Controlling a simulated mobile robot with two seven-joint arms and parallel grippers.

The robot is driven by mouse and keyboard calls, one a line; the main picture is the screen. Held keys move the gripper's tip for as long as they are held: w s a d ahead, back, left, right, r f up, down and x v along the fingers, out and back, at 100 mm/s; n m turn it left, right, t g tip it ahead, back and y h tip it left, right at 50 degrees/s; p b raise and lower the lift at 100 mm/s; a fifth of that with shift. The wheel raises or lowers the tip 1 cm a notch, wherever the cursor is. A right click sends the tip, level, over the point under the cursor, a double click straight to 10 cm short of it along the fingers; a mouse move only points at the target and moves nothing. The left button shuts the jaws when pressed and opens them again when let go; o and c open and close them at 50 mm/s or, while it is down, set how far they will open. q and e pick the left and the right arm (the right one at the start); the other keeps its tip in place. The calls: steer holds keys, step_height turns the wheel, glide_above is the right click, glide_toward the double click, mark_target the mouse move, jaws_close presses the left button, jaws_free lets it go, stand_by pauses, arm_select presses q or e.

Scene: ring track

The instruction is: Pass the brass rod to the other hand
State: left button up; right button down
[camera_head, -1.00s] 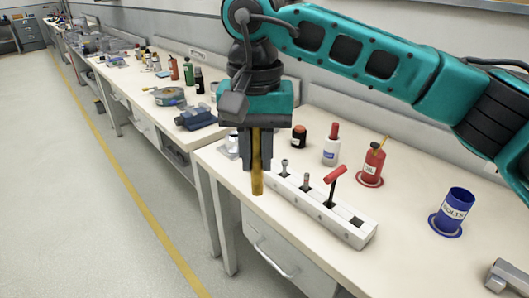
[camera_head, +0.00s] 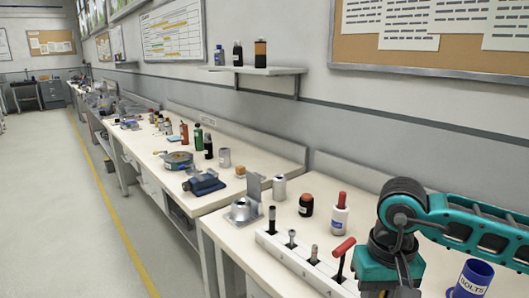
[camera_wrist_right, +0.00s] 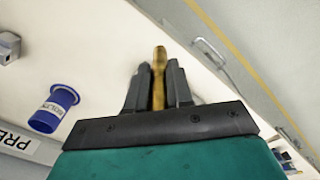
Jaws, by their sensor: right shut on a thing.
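The brass rod (camera_wrist_right: 160,58) shows in the right wrist view, between the two dark fingers of my right gripper (camera_wrist_right: 157,72). The gripper is shut on it, and the rod's rounded end sticks out past the fingertips. In the head view the teal body of the right gripper is at the lower right edge. Its fingers and the rod are cut off or hidden there. My left gripper is in neither view.
A white tool rack (camera_head: 296,264) with several tools, one red-handled (camera_head: 343,248), stands on the bench. A blue BOLTS cup (camera_head: 474,279) is right of my right arm and also shows in the right wrist view (camera_wrist_right: 54,108).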

steer(key=shift+s+d+f, duration=0.2)
steer(key=shift+d+f, duration=0.05)
steer(key=shift+d, duration=0.05)
